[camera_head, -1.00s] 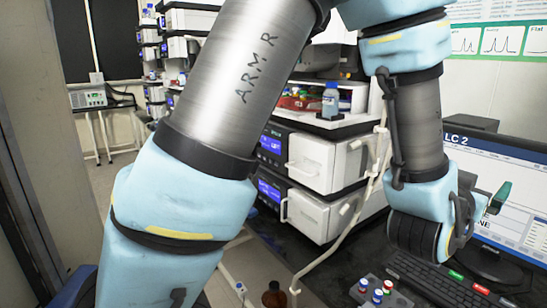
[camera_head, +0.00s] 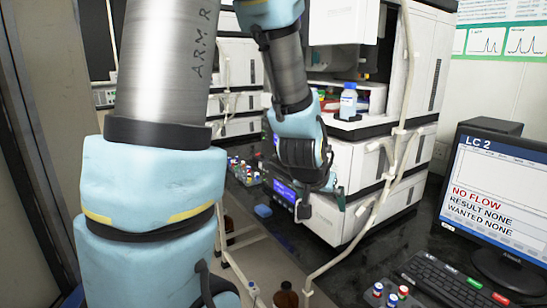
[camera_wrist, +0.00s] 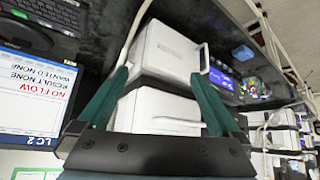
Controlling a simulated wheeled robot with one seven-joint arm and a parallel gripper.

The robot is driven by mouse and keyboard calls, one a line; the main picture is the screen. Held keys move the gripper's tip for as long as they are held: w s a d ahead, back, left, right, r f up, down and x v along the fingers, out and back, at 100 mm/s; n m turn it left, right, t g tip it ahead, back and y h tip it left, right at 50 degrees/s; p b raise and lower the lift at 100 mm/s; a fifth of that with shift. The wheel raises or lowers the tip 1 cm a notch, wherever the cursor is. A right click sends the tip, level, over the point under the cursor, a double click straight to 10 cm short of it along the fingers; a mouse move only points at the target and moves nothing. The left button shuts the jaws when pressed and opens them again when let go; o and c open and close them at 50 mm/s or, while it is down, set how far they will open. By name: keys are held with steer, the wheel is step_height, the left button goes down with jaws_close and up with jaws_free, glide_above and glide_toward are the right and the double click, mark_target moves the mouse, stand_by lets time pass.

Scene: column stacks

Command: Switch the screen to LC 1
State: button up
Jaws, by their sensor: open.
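The monitor (camera_head: 497,190) stands at the right in the head view. Its screen reads LC 2, NO FLOW, RESULT NONE and WANTED NONE. It also shows upside down at the left of the wrist view (camera_wrist: 30,90). The black keyboard (camera_head: 437,277) lies in front of it, with a green key (camera_head: 474,283) and a red key (camera_head: 500,298). My gripper (camera_head: 322,202) is open and empty, in front of the white instrument stack, left of the keyboard and apart from it. Its green fingers (camera_wrist: 158,78) spread wide in the wrist view.
White instrument modules (camera_head: 345,175) are stacked behind my gripper, with a blue-capped bottle (camera_head: 348,101) on a shelf. A small vial rack (camera_head: 385,297) sits left of the keyboard. A pale tube (camera_head: 375,215) runs down past the bench edge. Dark bench lies bare between stack and keyboard.

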steer(key=s+a+n+g+y, duration=0.1)
steer(key=s+a+n+g, duration=0.1)
steer(key=a, duration=0.7)
steer(key=s+a+f+n+g+y, duration=0.1)
steer(key=s+a+n+g+y, duration=0.1)
steer(key=s+a, duration=0.3)
steer(key=a+g, duration=0.1)
steer(key=a, duration=0.3)
steer(key=shift+s+a+f, duration=0.25)
steer(key=shift+a+f, duration=0.05)
jaws_close()
